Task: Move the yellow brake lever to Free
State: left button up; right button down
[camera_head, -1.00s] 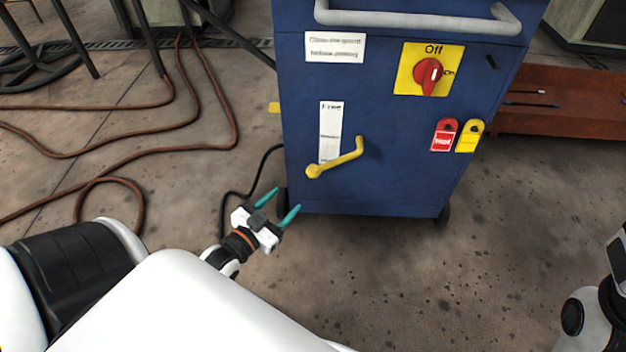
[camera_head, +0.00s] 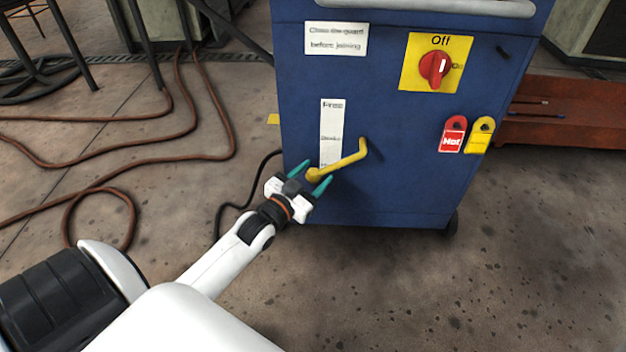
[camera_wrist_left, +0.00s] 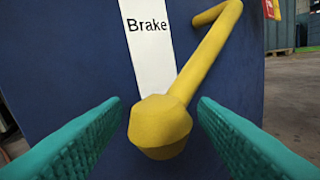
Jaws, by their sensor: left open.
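The yellow brake lever (camera_head: 342,163) is on the front of the blue cabinet (camera_head: 400,185). Its arm slants down and left from its bent upper-right end to a knob. The white label strip (camera_head: 332,125) behind it reads "Free" at the top; lower wording is small in the head view. In the left wrist view the knob (camera_wrist_left: 160,124) fills the middle, with "Brake" on the strip (camera_wrist_left: 148,40) above it. My left gripper (camera_head: 311,176) is open, its teal fingers on either side of the knob, with gaps showing on both sides. My right gripper is out of view.
A red rotary switch (camera_head: 434,68) on a yellow plate, a red tag (camera_head: 452,136) and a yellow tag (camera_head: 480,136) are right of the lever. A grey handle (camera_head: 440,6) crosses the cabinet top. Brown hoses (camera_head: 200,155) lie on the floor at left.

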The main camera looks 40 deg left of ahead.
pick_arm(q)
jog(key=shift+w, duration=0.1)
grip_shut()
jog(key=shift+r, duration=0.1)
